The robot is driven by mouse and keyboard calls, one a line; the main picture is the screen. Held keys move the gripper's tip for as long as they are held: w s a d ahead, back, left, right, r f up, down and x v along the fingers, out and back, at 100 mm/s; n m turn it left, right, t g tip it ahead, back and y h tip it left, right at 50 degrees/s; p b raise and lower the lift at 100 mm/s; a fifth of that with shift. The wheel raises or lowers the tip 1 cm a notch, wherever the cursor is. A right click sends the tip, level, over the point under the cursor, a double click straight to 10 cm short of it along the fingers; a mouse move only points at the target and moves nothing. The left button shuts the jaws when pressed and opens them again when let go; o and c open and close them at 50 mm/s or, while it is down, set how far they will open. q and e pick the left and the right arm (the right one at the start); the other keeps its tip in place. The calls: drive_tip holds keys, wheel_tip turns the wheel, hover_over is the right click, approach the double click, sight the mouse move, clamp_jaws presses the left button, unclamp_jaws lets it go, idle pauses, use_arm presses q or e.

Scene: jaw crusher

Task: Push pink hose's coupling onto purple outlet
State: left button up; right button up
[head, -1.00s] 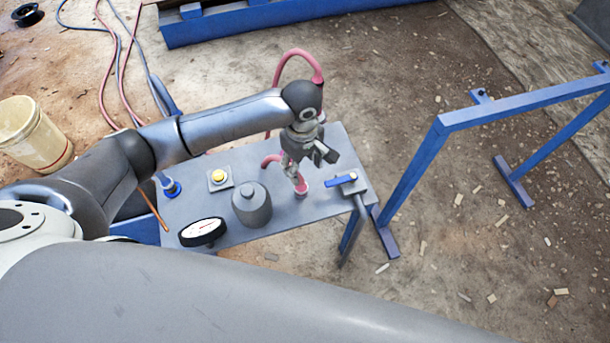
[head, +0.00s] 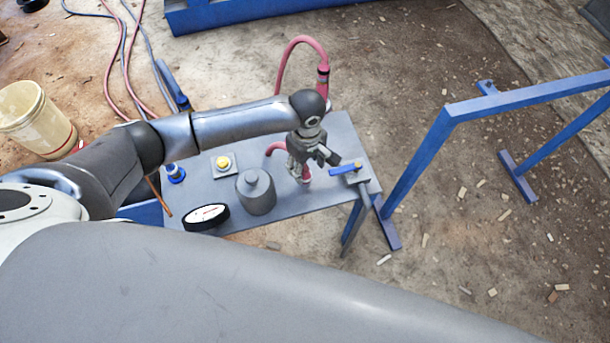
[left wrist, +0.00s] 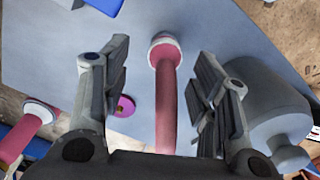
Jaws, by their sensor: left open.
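My left gripper (head: 302,172) is open above the grey table. In the left wrist view, its spread fingers (left wrist: 160,100) stand on either side of a pink hose (left wrist: 165,105), with gaps on both sides. This hose ends at a pale-ringed pink fitting (left wrist: 164,50) at the table top; I cannot tell how far it is seated. A small magenta-purple round part (left wrist: 125,106), which looks like an outlet, sits beside it, partly hidden by a finger. Another pink hose end with a pale collar (left wrist: 36,112) is at the left. My right gripper is not in view.
The table (head: 200,195) bears a grey cylinder (head: 256,191), a gauge (head: 206,217), a yellow button (head: 223,162) and a blue valve handle (head: 345,169). A pink hose arches (head: 297,42) behind my wrist. A blue frame (head: 420,160) stands at the right.

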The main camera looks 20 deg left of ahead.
sight(305, 171)
use_arm(q)
drive_tip(key=shift+f, duration=0.1)
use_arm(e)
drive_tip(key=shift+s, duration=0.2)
use_arm(q)
drive_tip(key=shift+s+f, duration=0.15)
drive_tip(key=shift+f, duration=0.2)
wheel_tip(305, 171, down, 4)
drive_tip(key=shift+s+a+f, duration=0.1)
drive_tip(key=shift+f, duration=0.1)
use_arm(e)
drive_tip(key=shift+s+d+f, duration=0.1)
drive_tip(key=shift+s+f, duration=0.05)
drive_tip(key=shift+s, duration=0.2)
use_arm(q)
drive_tip(key=c, duration=0.9)
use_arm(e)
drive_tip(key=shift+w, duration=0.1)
use_arm(q)
drive_tip(key=shift+r, duration=0.15)
